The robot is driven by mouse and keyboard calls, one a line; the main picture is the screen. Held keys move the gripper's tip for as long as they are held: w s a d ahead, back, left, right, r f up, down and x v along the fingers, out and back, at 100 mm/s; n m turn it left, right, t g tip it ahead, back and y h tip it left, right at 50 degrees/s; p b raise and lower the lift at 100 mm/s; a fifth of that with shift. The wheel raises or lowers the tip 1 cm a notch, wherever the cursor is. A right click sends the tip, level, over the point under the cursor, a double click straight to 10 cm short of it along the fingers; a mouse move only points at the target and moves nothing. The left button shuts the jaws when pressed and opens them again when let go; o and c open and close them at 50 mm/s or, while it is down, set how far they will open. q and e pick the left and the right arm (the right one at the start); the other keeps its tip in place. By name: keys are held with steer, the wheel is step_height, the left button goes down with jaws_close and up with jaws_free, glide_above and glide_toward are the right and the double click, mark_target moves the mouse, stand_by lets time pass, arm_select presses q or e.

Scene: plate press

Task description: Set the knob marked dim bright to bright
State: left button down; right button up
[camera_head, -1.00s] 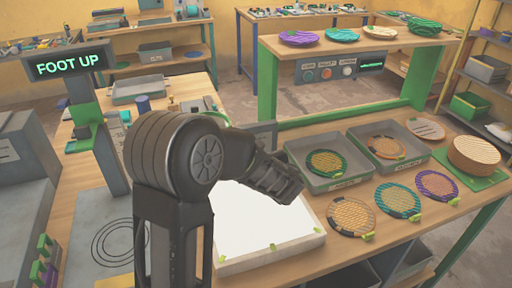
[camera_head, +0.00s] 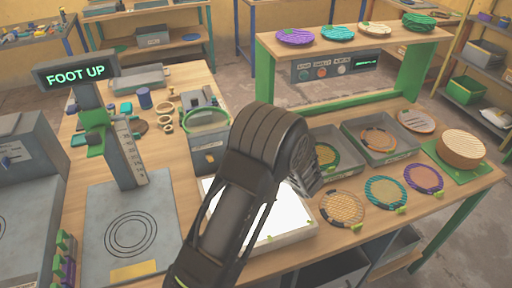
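I cannot read the words dim bright on any part. A grey box with a green ring on top (camera_head: 207,120) stands behind the white panel and has a small dark fitting on its front (camera_head: 209,158). A grey machine at the left edge (camera_head: 22,190) has a labelled face with a small tan fitting (camera_head: 15,160). A grey panel under the shelf (camera_head: 321,70) carries round coloured controls with labels too small to read. One dark arm of mine rises from the bottom middle and bends down to the right over the white panel (camera_head: 290,215). No gripper fingers show; the arm's far end is partly hidden.
A sign reading FOOT UP (camera_head: 77,75) stands on a post beside a grey plate with circles (camera_head: 130,237). Grey trays (camera_head: 368,153) and several woven discs (camera_head: 385,192) cover the right bench. A woven drum (camera_head: 460,147) sits at the far right.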

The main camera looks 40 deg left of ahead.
stand_by(0.4)
arm_select(q)
steer(key=c, duration=1.5)
jaws_free()
steer(key=shift+o, duration=0.2)
steer(key=shift+b+v, duration=0.7)
steer(key=shift+v, duration=3.2)
